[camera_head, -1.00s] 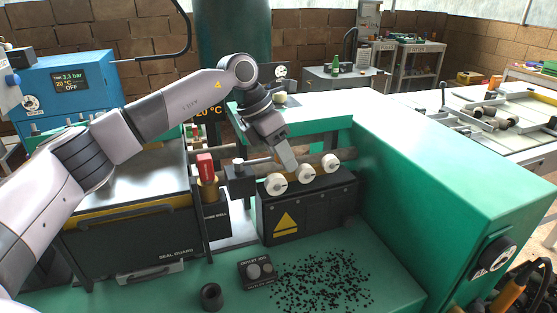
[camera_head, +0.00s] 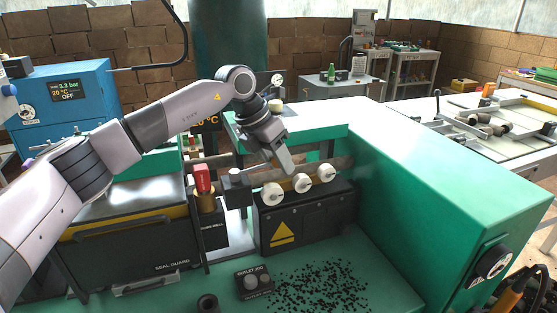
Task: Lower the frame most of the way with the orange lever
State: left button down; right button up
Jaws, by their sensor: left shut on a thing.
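My left gripper (camera_head: 284,160) is at the near end of a machine, beside a grey pipe and just above white round knobs (camera_head: 301,183). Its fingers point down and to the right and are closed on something. A thin grey rod (camera_head: 250,172) runs from a dark valve block (camera_head: 237,190) towards them, and I cannot tell whether that is what they hold. An orange handle (camera_head: 512,294) shows in the bottom right corner, far from the gripper. I cannot be sure which part is the frame. My right gripper is out of view.
A red-handled valve (camera_head: 203,180) stands left of the gripper. A seal guard box (camera_head: 130,238) lies under my left arm. A green housing (camera_head: 440,170) rises at the right. Black granules (camera_head: 320,288) cover the green deck in front. A white table (camera_head: 470,140) with parts stands beyond.

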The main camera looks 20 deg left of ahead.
aim_at(264, 165)
pick_arm(q)
jog(key=c, duration=0.8)
grip_release()
jog(key=shift+o, duration=0.2)
jog(key=shift+r, duration=0.1)
jog(key=b+v, duration=0.1)
jog(key=v, duration=0.6)
jog(key=shift+a, duration=0.1)
